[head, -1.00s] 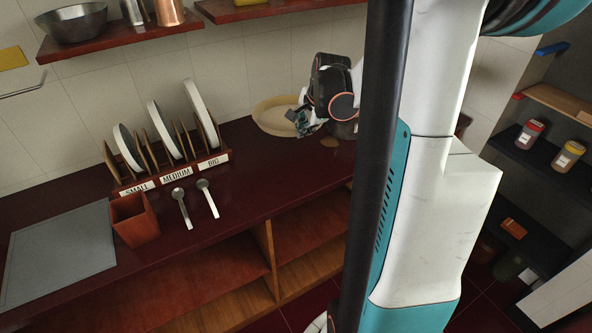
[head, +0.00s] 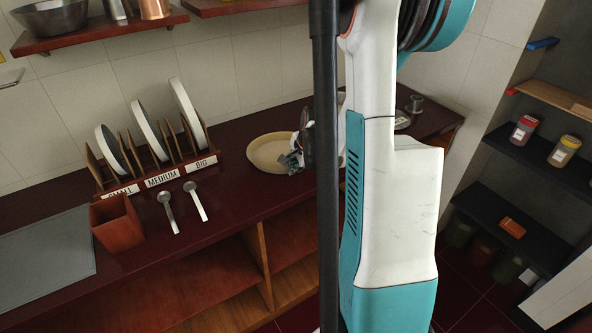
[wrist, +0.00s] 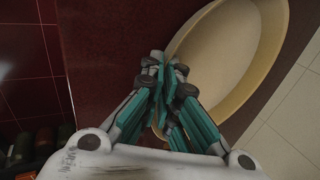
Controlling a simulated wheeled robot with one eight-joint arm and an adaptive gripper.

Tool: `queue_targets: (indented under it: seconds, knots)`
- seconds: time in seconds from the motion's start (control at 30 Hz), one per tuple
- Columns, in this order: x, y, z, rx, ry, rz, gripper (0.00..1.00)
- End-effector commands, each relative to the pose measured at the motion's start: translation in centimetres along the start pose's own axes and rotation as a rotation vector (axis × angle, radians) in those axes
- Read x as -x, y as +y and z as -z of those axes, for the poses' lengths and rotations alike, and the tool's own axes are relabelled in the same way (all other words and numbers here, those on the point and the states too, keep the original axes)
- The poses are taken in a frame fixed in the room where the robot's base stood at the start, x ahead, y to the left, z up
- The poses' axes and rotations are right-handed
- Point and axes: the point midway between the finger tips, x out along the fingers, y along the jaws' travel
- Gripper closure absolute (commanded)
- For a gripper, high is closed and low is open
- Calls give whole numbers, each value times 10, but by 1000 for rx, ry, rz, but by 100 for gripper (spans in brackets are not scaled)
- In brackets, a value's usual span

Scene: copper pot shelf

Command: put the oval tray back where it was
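The oval tray (head: 268,152) is cream with a raised rim, over the dark red counter to the right of the plate rack. My gripper (head: 295,157) is at its right end, partly hidden behind my arm. In the wrist view, the fingers of my gripper (wrist: 165,72) are close together at the rim of the tray (wrist: 228,55), and look shut on it. Part of the rim is hidden behind the fingers. I cannot tell whether the tray touches the counter.
A plate rack (head: 165,180) with labelled sections holds upright plates. Two spoons (head: 195,200), a red-brown box (head: 117,222) and a grey board (head: 45,252) are on the counter (head: 235,190). The wall is behind; a shelf (head: 100,32) hangs above.

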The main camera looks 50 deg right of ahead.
Motion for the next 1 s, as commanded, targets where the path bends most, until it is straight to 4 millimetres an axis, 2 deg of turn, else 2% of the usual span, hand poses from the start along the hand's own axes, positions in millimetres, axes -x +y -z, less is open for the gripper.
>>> queue_targets:
  seconds: [0.37, 0.4, 0.43, 0.77, 0.87, 1.0]
  knots:
    - [-4, 2, 0, 0, 0, 1, 100]
    - [-3, 2, 0, 0, 0, 0, 89]
    - [-3, 2, 0, 0, 0, 0, 87]
    - [-2, 1, 0, 0, 0, 0, 87]
    - [3, -1, 0, 0, 0, 0, 87]
    - [25, 0, 0, -1, 0, 0, 87]
